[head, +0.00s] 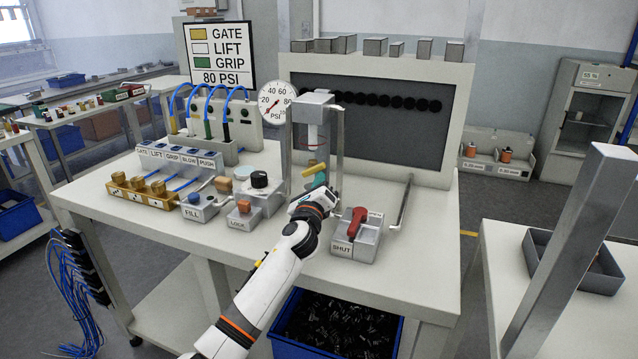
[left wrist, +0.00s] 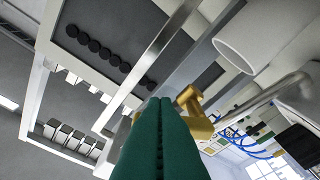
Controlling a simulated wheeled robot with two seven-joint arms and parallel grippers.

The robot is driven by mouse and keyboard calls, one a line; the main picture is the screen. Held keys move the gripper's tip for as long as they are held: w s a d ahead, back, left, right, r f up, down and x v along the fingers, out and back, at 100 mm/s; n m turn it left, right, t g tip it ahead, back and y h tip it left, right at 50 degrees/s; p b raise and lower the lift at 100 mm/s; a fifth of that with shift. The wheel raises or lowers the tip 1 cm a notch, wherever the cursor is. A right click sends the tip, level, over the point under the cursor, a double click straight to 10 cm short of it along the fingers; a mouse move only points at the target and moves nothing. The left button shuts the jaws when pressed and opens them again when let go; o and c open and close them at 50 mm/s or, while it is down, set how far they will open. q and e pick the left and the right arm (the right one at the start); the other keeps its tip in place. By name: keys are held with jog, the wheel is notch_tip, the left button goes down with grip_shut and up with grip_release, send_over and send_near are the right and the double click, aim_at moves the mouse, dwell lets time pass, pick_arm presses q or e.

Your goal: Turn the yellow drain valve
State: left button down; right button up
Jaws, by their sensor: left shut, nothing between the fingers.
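The yellow drain valve (head: 313,169) shows in the head view below the clear cylinder, in the bowl stand on the bench. In the left wrist view the yellow valve (left wrist: 194,112) stands just right of the fingertips, with its lower part hidden behind them. My left gripper (head: 320,179) reaches up from the front of the bench, close to the valve. Its green fingers (left wrist: 161,101) are pressed together with nothing between them. Whether a fingertip touches the valve I cannot tell. My right gripper is in neither view.
A grey box with a red lever (head: 357,222) marked SHUT stands right of my left gripper. LOCK (head: 244,214) and FILL (head: 200,207) boxes stand to the left. A metal post (head: 337,150) rises beside the valve. A blue bin (head: 290,345) of black parts is below the bench.

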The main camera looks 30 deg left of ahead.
pick_arm(q)
jog(key=r+n+p, duration=0.1)
jog(key=n, duration=0.1)
jog(key=r+n+g+p, duration=0.1)
jog(key=shift+a+n+y+p, duration=0.15)
jog(key=shift+n+y+p, duration=0.15)
jog(key=shift+n, duration=0.1)
jog(key=shift+a+r+n+g+p, duration=0.15)
jog(key=shift+r+n+g+p, duration=0.15)
jog(key=shift+n+p, duration=0.75)
jog(key=shift+s+a+r+n+p, duration=0.1)
jog(key=shift+n+p, duration=0.1)
jog(key=shift+n, duration=0.3)
jog(key=shift+a+r+n+p, duration=0.1)
jog(key=shift+n+p, duration=0.05)
jog(key=shift+n, duration=0.3)
jog(key=shift+s+f+g, duration=0.1)
jog(key=shift+f+g, duration=0.1)
jog(key=shift+g, duration=0.1)
